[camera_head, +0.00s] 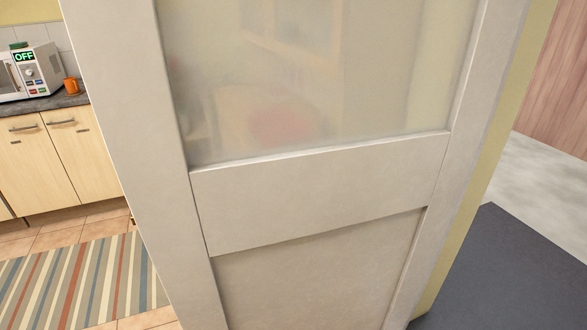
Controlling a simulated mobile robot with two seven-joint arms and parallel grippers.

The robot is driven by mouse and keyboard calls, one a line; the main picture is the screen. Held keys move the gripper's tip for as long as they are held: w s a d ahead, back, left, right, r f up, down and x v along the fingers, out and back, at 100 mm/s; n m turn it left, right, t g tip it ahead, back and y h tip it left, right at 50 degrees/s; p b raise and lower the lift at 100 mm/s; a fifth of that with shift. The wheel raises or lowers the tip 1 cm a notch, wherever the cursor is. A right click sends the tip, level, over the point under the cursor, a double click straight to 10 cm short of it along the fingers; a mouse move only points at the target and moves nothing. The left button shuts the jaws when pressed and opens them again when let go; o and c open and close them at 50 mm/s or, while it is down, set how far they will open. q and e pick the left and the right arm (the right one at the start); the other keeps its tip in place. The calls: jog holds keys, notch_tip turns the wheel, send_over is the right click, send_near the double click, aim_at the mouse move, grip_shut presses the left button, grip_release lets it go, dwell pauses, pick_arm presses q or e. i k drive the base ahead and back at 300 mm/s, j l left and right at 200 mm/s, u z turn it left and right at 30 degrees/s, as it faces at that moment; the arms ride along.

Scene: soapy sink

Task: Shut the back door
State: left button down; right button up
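The back door (320,192) fills the middle of the head view, very close to me. It is off-white, with a frosted glass pane in its upper part and a solid panel below. Its left edge stands free against the kitchen, and its right edge is close to a yellowish wall edge (500,150). I see no handle on the part in view. I cannot tell exactly how far the door stands open. Neither of my grippers shows in this view.
At the left are a wooden cabinet (45,165) with a dark counter, a microwave (30,72) marked OFF and an orange mug (71,86). A striped rug (80,285) lies on the tiles. At the right are a dark mat (510,275) and pale floor (545,185).

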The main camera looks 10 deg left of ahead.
aim_at(278, 164)
jog(key=j+z, duration=0.2)
jog(key=j, duration=0.65)
jog(key=j+z, duration=0.3)
jog(key=j, duration=0.55)
jog(key=k+j+z, duration=0.1)
jog(key=j+z, duration=0.2)
jog(key=j, duration=0.5)
jog(key=j+z, duration=0.5)
jog(key=j, duration=0.3)
jog(key=j+z, duration=0.35)
jog(key=j, duration=0.15)
jog(key=j+z, duration=0.35)
jog(key=j, duration=0.2)
jog(key=k+j+z, duration=0.1)
jog(key=j+z, duration=0.2)
jog(key=j, duration=0.2)
jog(key=k+z, duration=0.15)
jog(key=z, duration=0.2)
jog(key=k+z, duration=0.2)
jog(key=z, duration=0.15)
